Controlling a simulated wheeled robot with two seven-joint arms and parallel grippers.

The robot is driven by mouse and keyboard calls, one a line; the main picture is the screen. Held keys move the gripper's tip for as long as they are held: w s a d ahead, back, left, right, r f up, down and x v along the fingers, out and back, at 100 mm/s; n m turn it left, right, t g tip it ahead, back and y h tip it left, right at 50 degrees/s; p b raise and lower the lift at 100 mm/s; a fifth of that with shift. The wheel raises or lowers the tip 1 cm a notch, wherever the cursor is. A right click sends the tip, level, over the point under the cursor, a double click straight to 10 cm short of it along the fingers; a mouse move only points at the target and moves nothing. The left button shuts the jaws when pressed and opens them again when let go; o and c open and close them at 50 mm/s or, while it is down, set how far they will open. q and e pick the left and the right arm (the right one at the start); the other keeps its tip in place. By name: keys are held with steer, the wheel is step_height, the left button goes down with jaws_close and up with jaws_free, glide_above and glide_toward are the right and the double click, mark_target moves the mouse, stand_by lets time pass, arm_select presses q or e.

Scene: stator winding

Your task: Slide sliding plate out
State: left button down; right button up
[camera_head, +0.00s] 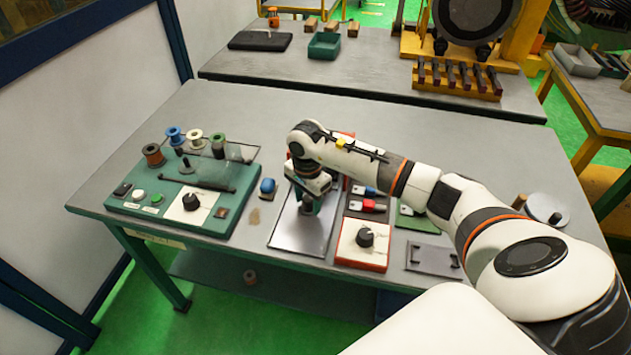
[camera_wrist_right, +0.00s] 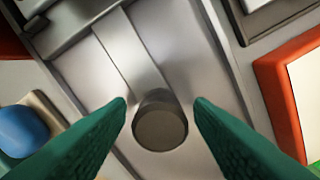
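The sliding plate (camera_head: 290,242) is a grey metal sheet lying flat on the near table, left of the red-edged dial box. It also shows in the right wrist view (camera_wrist_right: 190,55), with a short round metal knob (camera_wrist_right: 160,124) standing on it. My right gripper (camera_head: 308,208) points down over the plate. In the right wrist view its two green fingers (camera_wrist_right: 161,103) are apart, one on each side of the knob, with visible gaps to it. The gripper hides the knob in the head view. My left gripper is not in view.
A green panel (camera_head: 150,212) with spools and a dial stands at the left. A blue knob (camera_head: 267,186) sits beside the plate. The red-edged dial box (camera_head: 362,250) is close on the right, with a grey handled plate (camera_head: 434,258) beyond it. The table's front edge is near the plate.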

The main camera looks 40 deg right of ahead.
steer(key=c, duration=0.6)
steer(key=shift+s+a, duration=0.1)
steer(key=shift+s+a+p, duration=0.9)
steer(key=shift+s+a, duration=0.75)
steer(key=shift+a, duration=0.3)
steer(key=shift+s+a+p, duration=0.45)
steer(key=shift+s+a, duration=1.05)
steer(key=shift+a, duration=0.25)
steer(key=o, duration=0.7)
steer(key=shift+r, duration=0.1)
